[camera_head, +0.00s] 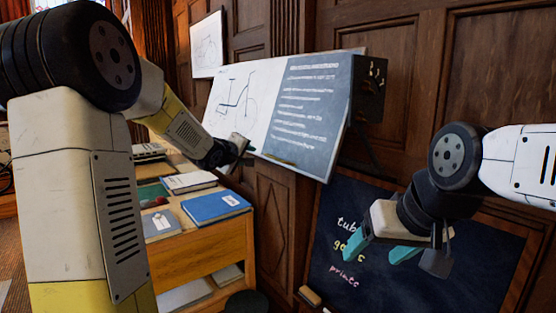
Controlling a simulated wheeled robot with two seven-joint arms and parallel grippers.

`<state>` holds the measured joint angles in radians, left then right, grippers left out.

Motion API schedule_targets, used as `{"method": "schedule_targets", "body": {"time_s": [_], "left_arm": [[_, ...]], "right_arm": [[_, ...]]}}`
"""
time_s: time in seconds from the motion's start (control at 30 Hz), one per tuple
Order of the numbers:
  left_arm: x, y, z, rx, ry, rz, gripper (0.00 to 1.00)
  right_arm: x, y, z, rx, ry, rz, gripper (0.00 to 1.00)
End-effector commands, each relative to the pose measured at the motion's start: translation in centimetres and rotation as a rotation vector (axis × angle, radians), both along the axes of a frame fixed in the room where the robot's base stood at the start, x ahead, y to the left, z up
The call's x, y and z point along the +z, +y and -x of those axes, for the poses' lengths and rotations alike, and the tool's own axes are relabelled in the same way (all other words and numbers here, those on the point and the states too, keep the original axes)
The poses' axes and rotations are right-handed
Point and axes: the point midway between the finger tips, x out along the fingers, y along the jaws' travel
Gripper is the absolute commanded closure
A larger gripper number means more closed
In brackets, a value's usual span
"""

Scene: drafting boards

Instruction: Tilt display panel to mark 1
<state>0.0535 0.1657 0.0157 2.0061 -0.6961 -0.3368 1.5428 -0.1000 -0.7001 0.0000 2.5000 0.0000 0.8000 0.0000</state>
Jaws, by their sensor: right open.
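The display panel (306,115) is in the middle of the head view, tilted, with a white drawing half on the left and a dark half with white writing on the right. A dark bracket with small marks (376,72) is at its right edge; the marks are too small to read. My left gripper (240,150) is at the panel's lower left edge. Its fingers are small and partly hidden, and I cannot tell whether they touch the panel. My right gripper (382,250) is open and empty, below and right of the panel, in front of the chalkboard.
A wooden desk (200,248) with a blue book (215,206) and other books stands below my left arm. A framed chalkboard (425,275) with writing is at the lower right. A white drawing sheet (207,45) hangs on the wood-panelled wall behind.

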Motion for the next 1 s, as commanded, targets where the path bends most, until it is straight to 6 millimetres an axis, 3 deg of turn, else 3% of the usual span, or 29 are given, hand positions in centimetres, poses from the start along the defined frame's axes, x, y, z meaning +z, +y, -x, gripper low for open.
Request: {"method": "schedule_targets", "body": {"time_s": [0.03, 0.1, 0.3, 0.47, 0.8, 1.0], "left_arm": [[-1.1, -0.7, -1.8, -0.022, -0.008, 0.074, 0.68], [-1.9, -1.8, -3.5, -0.055, -0.019, 0.179, 0.68], [-3.6, -3.9, -5.7, -0.132, -0.013, 0.376, 0.68], [-4.0, -4.6, -6.6, -0.151, -0.009, 0.416, 0.68], [-4.7, -7.0, -11.1, -0.150, -0.009, 0.415, 0.68], [-4.9, -7.8, -12.7, -0.149, -0.009, 0.415, 0.68]], "right_arm": [[0.0, 0.0, 0.0, 0.000, 0.000, 0.000, 0.29], [0.0, 0.0, 0.0, 0.000, 0.000, 0.000, 0.29], [0.0, 0.0, 0.0, 0.000, 0.000, 0.000, 0.29], [0.0, 0.0, 0.0, 0.000, 0.000, 0.000, 0.29], [0.0, 0.0, 0.0, 0.000, 0.000, 0.000, 0.29], [0.0, 0.0, 0.0, 0.000, 0.000, 0.000, 0.29]]}}
